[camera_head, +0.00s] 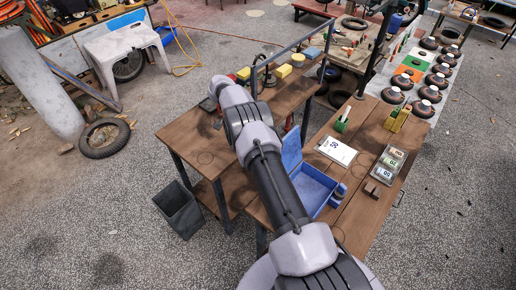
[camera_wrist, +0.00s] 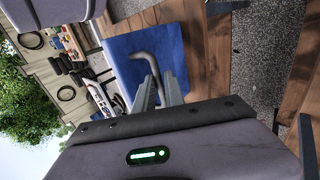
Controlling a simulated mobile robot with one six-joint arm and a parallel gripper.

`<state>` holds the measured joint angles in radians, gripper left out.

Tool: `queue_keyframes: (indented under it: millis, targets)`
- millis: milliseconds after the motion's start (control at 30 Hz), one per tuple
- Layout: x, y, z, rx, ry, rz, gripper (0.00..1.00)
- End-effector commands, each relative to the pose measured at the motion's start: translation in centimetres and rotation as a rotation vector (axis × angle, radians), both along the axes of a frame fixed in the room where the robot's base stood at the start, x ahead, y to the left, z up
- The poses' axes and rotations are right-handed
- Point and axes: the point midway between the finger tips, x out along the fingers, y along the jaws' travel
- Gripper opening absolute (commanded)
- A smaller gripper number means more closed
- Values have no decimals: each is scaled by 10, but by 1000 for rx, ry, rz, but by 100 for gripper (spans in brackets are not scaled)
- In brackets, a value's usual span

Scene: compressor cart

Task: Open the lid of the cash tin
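The handle's lower part runs between or behind the fingers; contact is unclear. The gripper is hidden in the head view.
A white card (camera_head: 337,150) and a tray of labelled boxes (camera_head: 388,165) lie right of the tin. A small brown block (camera_head: 371,190) is near the right edge. A grey bin (camera_head: 178,209) stands on the floor at left. Bare bench lies between card and tray.

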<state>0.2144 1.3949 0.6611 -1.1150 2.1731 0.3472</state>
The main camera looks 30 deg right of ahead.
Motion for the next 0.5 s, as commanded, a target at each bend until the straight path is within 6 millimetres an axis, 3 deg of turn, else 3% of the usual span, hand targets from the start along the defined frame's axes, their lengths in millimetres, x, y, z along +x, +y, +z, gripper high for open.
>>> queue_keyframes:
  millis: [433, 467, 500]
  targets:
    - [-1, 3, -6, 5, 9, 7, 0]
    - [-1, 3, -6, 5, 9, 7, 21]
    - [-1, 3, -6, 5, 10, 6, 29]
